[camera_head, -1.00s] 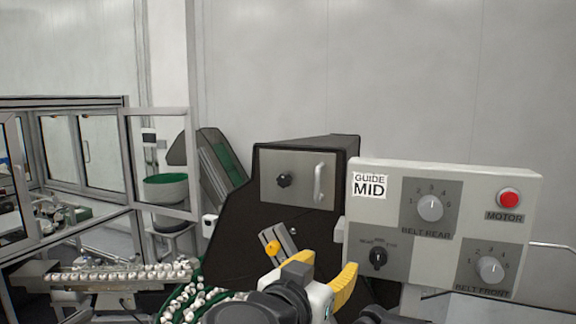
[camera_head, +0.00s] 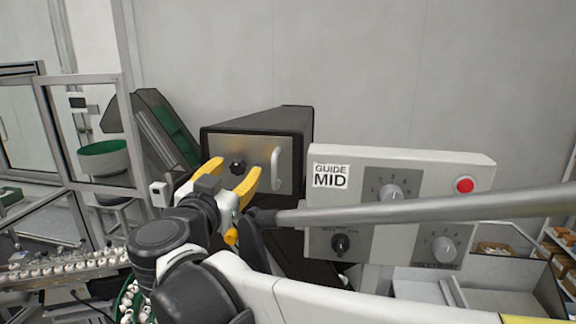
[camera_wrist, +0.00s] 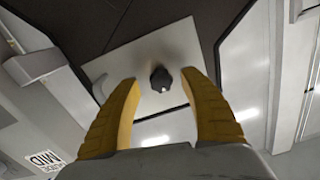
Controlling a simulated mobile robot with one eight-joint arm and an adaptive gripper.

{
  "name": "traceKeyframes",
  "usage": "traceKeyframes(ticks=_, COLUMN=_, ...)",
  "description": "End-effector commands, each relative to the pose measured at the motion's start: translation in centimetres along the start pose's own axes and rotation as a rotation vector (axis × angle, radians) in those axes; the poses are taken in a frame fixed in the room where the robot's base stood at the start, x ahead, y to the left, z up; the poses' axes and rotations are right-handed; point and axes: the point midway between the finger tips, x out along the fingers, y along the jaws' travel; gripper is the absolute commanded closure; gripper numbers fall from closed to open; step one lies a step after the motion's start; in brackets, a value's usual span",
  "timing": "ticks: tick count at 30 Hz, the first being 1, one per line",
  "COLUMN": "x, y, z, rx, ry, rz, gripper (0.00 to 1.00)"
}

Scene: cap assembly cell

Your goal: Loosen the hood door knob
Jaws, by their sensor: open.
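The hood door knob (camera_head: 238,167) is a small black knob on the grey metal hood door (camera_head: 262,150), left of its silver handle (camera_head: 276,168). In the wrist view the knob (camera_wrist: 161,78) sits ahead of the fingertips, about midway between them and not touched. My gripper (camera_head: 232,172) has yellow fingers, spread open and empty, pointing at the door just in front of the knob. It also shows in the wrist view (camera_wrist: 159,76), with a finger on each side of the knob. The exact gap to the knob is hard to tell.
The grey control panel (camera_head: 325,200) labelled GUIDE MID stands right of the door, close to my arm. It carries dials and a red button (camera_head: 465,185). A framed glass enclosure (camera_head: 130,135), a green bowl (camera_head: 104,158) and a conveyor (camera_head: 165,130) are at left.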

Motion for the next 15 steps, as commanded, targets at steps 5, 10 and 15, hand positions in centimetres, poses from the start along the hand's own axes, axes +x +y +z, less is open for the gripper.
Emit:
traceKeyframes(ticks=5, x=0.58, y=-0.04, z=0.03, rx=0.0, ry=-0.001, rz=-0.001, gripper=0.49)
traceKeyframes(ticks=10, x=0.56, y=-0.03, z=0.04, rx=0.0, ry=-0.001, rz=-0.001, gripper=0.49)
traceKeyframes(ticks=15, x=0.55, y=-0.02, z=0.03, rx=0.0, ry=-0.001, rz=-0.001, gripper=0.99)
